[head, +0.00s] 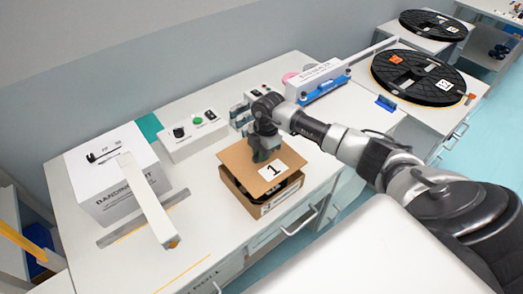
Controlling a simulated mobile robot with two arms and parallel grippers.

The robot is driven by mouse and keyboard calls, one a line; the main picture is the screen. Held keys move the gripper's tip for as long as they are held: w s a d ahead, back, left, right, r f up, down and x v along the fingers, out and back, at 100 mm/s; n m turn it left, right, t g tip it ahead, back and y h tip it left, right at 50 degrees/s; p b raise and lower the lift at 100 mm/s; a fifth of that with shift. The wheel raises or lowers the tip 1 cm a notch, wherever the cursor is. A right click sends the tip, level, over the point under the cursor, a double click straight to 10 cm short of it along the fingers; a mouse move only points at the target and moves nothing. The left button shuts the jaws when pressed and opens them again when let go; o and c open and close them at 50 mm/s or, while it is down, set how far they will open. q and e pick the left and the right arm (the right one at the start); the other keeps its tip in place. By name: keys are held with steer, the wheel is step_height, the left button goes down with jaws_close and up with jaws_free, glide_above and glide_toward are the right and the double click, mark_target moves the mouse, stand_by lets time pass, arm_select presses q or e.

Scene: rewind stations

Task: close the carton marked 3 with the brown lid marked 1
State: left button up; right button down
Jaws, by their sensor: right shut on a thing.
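The brown lid (241,168), with a white label reading 1, is in the middle of the head view. My right gripper (264,154) comes down on its far part and is shut on it. The lid is above an open-topped brown carton (249,207), covering most of its opening. A dark gap shows between the lid's front edges and the carton's rim, so the lid is not flush there. The carton has a white label on its front right wall, too small to read. My fingertips are partly hidden by the gripper's body. My left gripper is not in view.
A white banding machine (112,172) with a projecting arm (147,200) stands left of the carton. A control box with buttons (195,134) is behind it. Black reels (418,77) lie at the far right. The white bench (205,225) is clear just left of the carton.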

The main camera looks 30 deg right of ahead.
mark_target(262, 164)
steer(key=shift+f+b, duration=1)
steer(key=shift+f, duration=0.7)
steer(key=shift+p, duration=0.45)
steer(key=shift+f+b, duration=0.8)
steer(key=shift+f, duration=0.35)
steer(key=c, duration=1)
jaws_free()
steer(key=shift+r, duration=0.15)
steer(key=r, duration=0.3)
steer(key=d+r+b, duration=0.1)
steer(key=r, duration=0.3)
steer(key=r+b, duration=0.1)
steer(key=r, duration=0.2)
steer(key=shift+d+r, duration=0.25)
